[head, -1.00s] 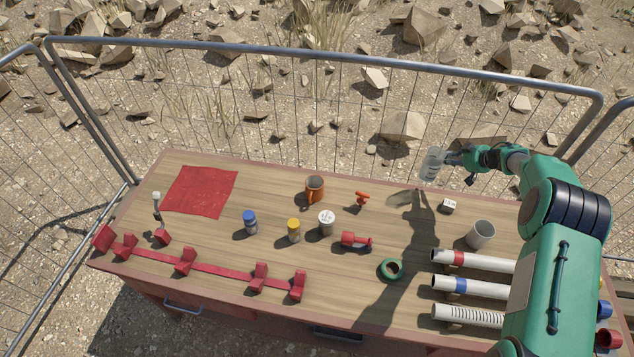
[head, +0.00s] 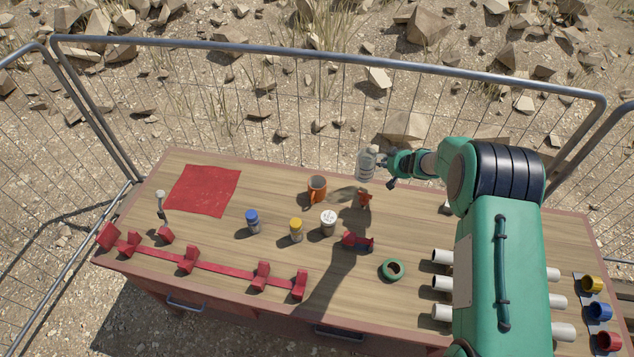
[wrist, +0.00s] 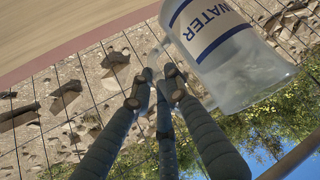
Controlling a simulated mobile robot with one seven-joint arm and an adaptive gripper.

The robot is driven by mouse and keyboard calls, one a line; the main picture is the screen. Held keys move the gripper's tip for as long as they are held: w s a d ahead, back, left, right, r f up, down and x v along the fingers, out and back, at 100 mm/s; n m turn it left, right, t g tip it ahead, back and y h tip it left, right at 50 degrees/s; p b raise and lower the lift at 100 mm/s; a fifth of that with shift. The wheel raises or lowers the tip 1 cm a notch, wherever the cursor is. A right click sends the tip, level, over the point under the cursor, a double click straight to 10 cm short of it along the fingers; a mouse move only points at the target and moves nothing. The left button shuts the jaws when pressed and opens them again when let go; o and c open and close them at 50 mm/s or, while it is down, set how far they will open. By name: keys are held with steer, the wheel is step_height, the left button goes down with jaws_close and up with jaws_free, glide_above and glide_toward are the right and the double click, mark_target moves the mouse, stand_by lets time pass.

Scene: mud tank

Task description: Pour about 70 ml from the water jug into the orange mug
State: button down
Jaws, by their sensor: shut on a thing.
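The water jug (head: 367,163) is clear, with a label reading WATER that shows in the wrist view (wrist: 225,50). My gripper (head: 388,160) is shut on the jug at its side and holds it above the table near the back edge. In the wrist view the gripper's fingers (wrist: 155,88) close at the jug's handle. The jug looks about upright in the head view. The orange mug (head: 317,188) stands on the table, to the left of the jug and lower, with its dark inside showing. The water level in the jug is hard to tell.
An orange-red object (head: 365,198) stands below the jug. A white-lidded jar (head: 328,222), a yellow-lidded jar (head: 296,230) and a blue-lidded jar (head: 253,221) stand in front of the mug. A red cloth (head: 203,190) lies at the left. A wire fence runs behind the table.

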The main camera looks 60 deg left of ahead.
mark_target(371, 177)
steer(key=s, duration=0.3)
steer(key=s+a+f, duration=0.1)
steer(key=s, duration=0.1)
steer(key=shift+s, duration=0.25)
steer(key=shift+f, duration=2.5)
steer(key=shift+s+a+t+b, duration=0.15)
steer(key=shift+t+b, duration=0.15)
steer(key=shift+b, duration=0.8)
